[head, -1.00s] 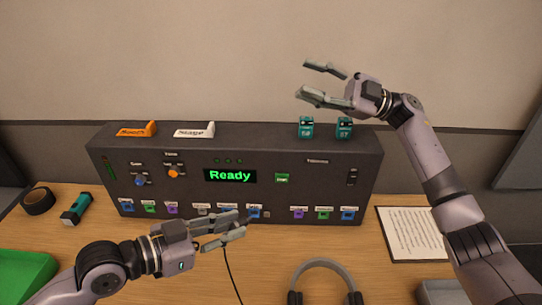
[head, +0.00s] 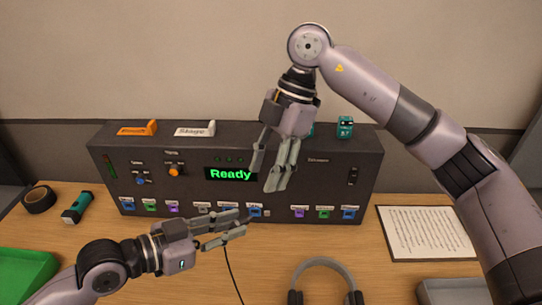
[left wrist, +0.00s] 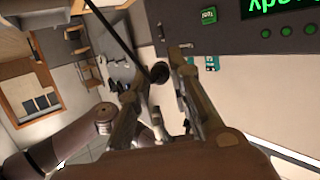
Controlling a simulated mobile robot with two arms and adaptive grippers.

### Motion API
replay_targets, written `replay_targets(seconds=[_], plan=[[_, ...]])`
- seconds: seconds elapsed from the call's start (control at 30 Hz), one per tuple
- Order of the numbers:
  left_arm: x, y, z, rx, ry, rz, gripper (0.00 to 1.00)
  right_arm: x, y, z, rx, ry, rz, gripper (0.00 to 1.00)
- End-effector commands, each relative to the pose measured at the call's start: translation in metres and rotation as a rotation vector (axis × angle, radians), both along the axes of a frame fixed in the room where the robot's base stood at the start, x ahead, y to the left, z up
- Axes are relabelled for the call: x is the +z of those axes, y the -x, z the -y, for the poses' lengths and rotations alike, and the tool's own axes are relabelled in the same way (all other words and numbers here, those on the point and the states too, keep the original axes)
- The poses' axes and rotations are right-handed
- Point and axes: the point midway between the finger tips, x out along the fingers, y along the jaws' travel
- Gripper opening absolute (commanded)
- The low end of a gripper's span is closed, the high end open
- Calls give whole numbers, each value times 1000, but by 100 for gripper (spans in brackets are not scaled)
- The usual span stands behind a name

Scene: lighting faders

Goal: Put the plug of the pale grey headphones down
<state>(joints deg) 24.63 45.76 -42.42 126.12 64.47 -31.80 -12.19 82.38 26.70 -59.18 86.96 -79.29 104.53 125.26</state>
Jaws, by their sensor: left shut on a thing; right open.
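My left gripper (head: 238,224) is shut on the plug, low in front of the console's lower right-middle sockets. In the left wrist view the plug (left wrist: 160,73) is a small dark round piece between the fingers, with a dark cable running from it. In the head view the fingers hide the plug, and its cable (head: 231,268) hangs down to the lower edge. The grey headphones (head: 322,262) lie on the table at the bottom, partly cut off. My right gripper (head: 268,172) is open and empty, pointing down in front of the console.
The dark console (head: 120,160) with a green "Ready" display (head: 231,174) spans the table's back. A paper sheet (head: 425,233) and a grey tray (head: 450,290) are at right. A green tray (head: 22,272), tape roll (head: 39,199) and teal torch (head: 77,207) are at left.

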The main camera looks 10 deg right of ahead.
Motion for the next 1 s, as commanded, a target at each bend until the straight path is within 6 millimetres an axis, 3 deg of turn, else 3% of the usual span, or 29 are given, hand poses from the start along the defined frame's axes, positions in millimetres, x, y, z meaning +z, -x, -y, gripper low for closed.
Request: replay_targets(seconds=[0.3, 0.5, 0.93, 1.0], plan=[[0, 0, 0, 0, 0, 0, 0, -58, 12, -22, 3, -3, -5, 43], [0, 0, 0, 0, 0, 0, 0, -80, 15, -30, 1, -4, -3, 43], [0, 0, 0, 0, 0, 0, 0, -88, 17, -33, 2, -5, -1, 43], [0, 0, 0, 0, 0, 0, 0, -88, 17, -33, 2, -5, -1, 39]])
